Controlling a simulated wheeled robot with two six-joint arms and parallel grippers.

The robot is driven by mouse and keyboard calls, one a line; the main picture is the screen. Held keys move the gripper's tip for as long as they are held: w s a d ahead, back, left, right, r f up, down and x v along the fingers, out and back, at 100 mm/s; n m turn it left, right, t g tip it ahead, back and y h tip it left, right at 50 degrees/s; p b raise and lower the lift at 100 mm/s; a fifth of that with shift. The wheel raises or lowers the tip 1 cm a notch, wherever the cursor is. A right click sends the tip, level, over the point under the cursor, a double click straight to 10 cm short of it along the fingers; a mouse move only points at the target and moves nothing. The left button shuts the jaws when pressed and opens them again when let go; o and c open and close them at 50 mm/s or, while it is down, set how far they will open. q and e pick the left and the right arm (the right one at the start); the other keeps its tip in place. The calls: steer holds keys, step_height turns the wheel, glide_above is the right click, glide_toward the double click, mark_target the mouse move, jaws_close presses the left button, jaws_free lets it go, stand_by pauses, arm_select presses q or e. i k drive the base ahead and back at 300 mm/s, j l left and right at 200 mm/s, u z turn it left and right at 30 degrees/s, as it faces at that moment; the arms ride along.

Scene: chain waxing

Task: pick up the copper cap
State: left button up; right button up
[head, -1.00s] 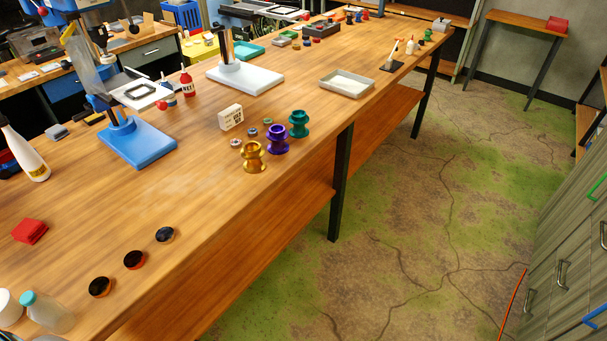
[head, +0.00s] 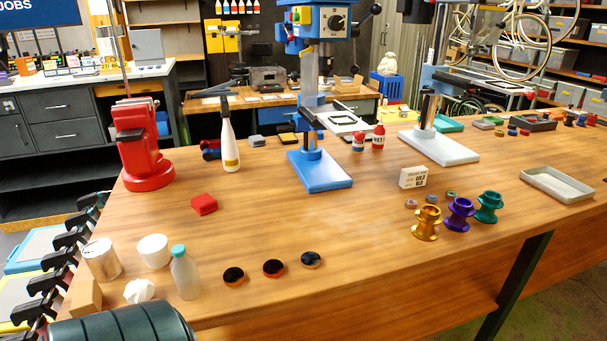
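Three small round caps with dark tops lie in a row near the table's front edge. The left cap (head: 233,277) has an orange-brown rim, the middle cap (head: 273,268) a redder rim, and the right cap (head: 311,260) a brownish rim. I cannot tell for sure which one is the copper cap. Neither of my grippers shows in the head view.
A clear bottle with a teal lid (head: 185,273), a white cup (head: 153,251) and a metal can (head: 102,259) stand left of the caps. Gold (head: 427,223), purple (head: 460,214) and green (head: 488,207) spools stand to the right. The wooden table (head: 340,225) is clear behind the caps.

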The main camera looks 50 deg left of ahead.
mark_target(272, 268)
steer(key=k+l+u, duration=0.1)
steer(key=u, duration=1.6)
